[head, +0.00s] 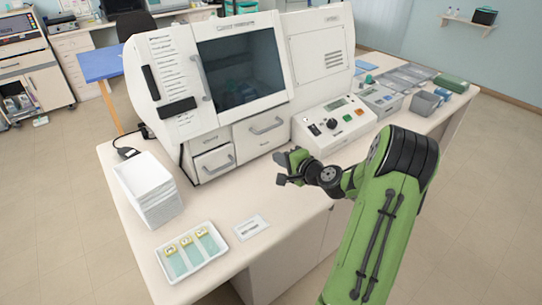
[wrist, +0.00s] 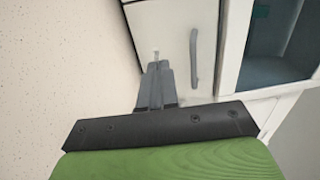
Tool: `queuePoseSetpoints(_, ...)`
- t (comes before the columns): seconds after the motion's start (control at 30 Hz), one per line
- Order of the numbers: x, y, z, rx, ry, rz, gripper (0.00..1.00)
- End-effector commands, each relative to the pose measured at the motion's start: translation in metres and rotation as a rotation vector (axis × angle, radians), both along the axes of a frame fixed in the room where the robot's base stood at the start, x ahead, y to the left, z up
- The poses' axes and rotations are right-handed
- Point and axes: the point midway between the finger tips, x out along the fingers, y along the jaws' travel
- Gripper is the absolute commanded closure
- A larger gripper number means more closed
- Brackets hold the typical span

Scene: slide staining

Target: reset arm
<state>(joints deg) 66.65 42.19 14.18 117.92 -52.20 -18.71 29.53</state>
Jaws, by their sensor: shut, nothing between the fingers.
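My gripper (head: 282,169) is at the end of my green arm in the head view, above the bench near its front edge, in front of the staining machine's lower drawers. In the wrist view my gripper (wrist: 156,68) shows its two grey fingers together, with nothing held. The large white staining machine (head: 165,62) stands on the bench (head: 268,196) behind and to the left of my gripper. Its dark window and a long handle also show in the wrist view. My arm reaches in from the lower right and hides part of the bench.
A white tray (head: 224,246) with several yellow-labelled slides lies at the front left, beside a small card (head: 252,227). Stacked white trays (head: 150,190) stand at the left. A control unit (head: 335,123) and grey bins (head: 424,103) are at the right. Bare bench lies around the card.

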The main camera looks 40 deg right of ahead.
Motion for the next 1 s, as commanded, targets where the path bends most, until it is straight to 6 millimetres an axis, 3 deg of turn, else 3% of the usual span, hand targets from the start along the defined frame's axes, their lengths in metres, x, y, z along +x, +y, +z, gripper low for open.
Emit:
queuePoseSetpoints(0.13, -0.010, 0.000, 0.003, 0.000, 0.000, 0.001, 1.00)
queuePoseSetpoints(0.37, -0.010, 0.004, 0.005, -0.010, 0.006, 0.013, 1.00)
queuePoseSetpoints(0.47, -0.004, 0.040, 0.015, -0.113, 0.064, 0.125, 1.00)
queuePoseSetpoints(0.57, -0.010, 0.109, 0.031, -0.329, 0.187, 0.341, 1.00)
queuePoseSetpoints(0.6, -0.018, 0.135, 0.038, -0.426, 0.240, 0.427, 1.00)
queuePoseSetpoints(0.7, -0.051, 0.187, 0.053, -0.656, 0.356, 0.605, 1.00)
queuePoseSetpoints(0.8, -0.096, 0.224, 0.071, -0.860, 0.446, 0.738, 1.00)
queuePoseSetpoints(0.9, -0.149, 0.247, 0.088, -1.030, 0.512, 0.836, 1.00)
queuePoseSetpoints(1.0, -0.203, 0.258, 0.099, -1.154, 0.551, 0.907, 1.00)
